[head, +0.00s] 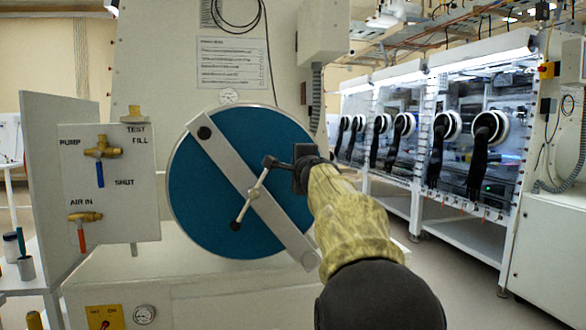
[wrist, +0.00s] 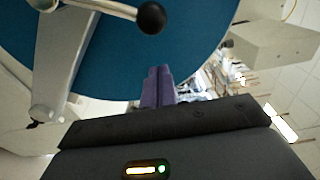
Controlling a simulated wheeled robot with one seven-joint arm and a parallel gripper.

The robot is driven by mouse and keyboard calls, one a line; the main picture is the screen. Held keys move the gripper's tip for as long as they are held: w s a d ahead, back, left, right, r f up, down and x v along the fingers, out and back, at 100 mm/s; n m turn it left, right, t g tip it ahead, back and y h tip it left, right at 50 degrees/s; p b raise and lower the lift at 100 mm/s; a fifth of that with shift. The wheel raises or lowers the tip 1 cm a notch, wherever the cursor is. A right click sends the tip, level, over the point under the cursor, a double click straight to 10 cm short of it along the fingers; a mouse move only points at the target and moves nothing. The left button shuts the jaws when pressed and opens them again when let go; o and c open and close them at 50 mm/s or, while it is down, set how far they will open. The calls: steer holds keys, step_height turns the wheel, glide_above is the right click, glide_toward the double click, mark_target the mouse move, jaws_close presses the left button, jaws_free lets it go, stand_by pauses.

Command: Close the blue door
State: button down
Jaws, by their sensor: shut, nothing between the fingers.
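The blue door (head: 235,185) is a large round disc at the middle of the head view, facing me. A grey diagonal bar (head: 238,180) crosses it, with a T-shaped handle (head: 250,195) with dark knobs at its middle. I cannot tell whether the door sits flush or ajar. My gripper (wrist: 158,85) shows in the wrist view as two purple fingers, shut and empty, near the rim of the blue door (wrist: 110,60). I cannot tell whether they touch it. In the head view my arm covers the door's right edge and the fingertips are hidden.
A white valve panel (head: 110,185) with brass valves stands left of the door, beside a tall grey board (head: 62,185). A row of gloveboxes (head: 440,130) with black gloves runs along the right. Open floor (head: 455,270) lies before them. A small cup (head: 26,268) is at the far left.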

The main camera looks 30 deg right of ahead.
steer(key=b+v, duration=0.1)
steer(key=v, duration=0.6)
steer(key=shift+s+d, duration=0.2)
steer(key=shift+s, duration=0.05)
steer(key=shift+w+a, duration=0.1)
steer(key=shift+w, duration=0.05)
steer(key=a+f+n+g+y, duration=0.3)
steer(key=a+f+n, duration=0.3)
steer(key=f, duration=0.8)
steer(key=a+f+n+g+y, duration=0.2)
steer(key=a+f+n+g, duration=0.25)
steer(key=a+f, duration=0.7)
steer(key=s+a+f+n+g, duration=0.2)
steer(key=s+a+f+n, duration=0.15)
steer(key=s+f, duration=0.4)
steer(key=s+a+f+n+g+y, duration=0.1)
steer(key=s+a+f+n+g, duration=0.1)
steer(key=s+f+n, duration=0.5)
steer(key=s+a+f+n+g, duration=0.1)
steer(key=s+a+f+g, duration=0.15)
steer(key=s+f, duration=0.55)
step_height(320, 180, up, 32)
steer(key=w+p, duration=0.2)
steer(key=p, duration=3.1)
steer(key=shift+d, duration=0.2)
